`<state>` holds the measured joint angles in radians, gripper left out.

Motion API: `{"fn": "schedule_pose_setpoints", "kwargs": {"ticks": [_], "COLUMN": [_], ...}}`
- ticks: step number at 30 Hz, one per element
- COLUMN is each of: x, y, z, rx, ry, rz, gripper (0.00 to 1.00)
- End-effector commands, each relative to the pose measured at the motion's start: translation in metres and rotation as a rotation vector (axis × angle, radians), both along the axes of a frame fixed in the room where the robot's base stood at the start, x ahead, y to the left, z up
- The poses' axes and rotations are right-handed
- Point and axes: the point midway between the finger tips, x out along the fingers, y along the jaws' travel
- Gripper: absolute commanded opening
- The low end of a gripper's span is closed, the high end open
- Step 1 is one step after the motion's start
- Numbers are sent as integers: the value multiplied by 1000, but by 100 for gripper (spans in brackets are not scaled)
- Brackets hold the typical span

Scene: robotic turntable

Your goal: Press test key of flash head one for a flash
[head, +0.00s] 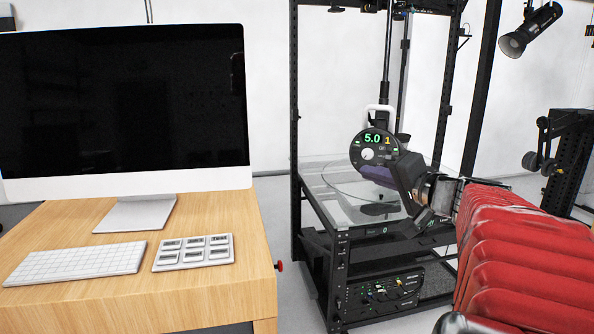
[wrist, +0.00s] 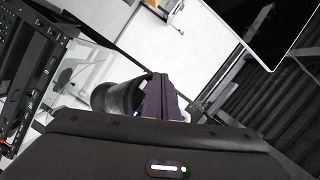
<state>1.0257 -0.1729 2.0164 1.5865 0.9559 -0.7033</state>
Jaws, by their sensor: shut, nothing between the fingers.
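A flash head (head: 375,136) hangs on a pole inside the black rig frame. Its round back panel faces me and shows a green 5.0 and a yellow 1, with a white knob below. The small keys around the knob are too small to tell apart. My gripper (head: 366,173) is shut and empty, its purple fingers just in front of the panel's lower edge, hiding part of it. I cannot tell whether they touch it. In the wrist view the shut fingers (wrist: 162,88) stand beside a dark round body (wrist: 118,97), probably the flash head.
A clear turntable plate (head: 325,180) lies below the head, with a control box (head: 385,293) under it. A wooden desk (head: 230,283) at left carries a monitor (head: 120,105), keyboard (head: 75,262) and key pad (head: 193,252). Another lamp (head: 530,30) hangs upper right.

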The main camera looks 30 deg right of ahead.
Motion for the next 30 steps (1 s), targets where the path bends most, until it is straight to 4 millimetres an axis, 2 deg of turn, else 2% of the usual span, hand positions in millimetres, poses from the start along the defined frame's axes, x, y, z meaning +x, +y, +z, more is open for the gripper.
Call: {"fn": "schedule_pose_setpoints", "kwargs": {"ticks": [13,30], "x": [-19,-20], "y": [21,23], "z": [9,10], "rx": [0,1], "ry": [0,1], "rz": [-1,0], "gripper": [0,0]}}
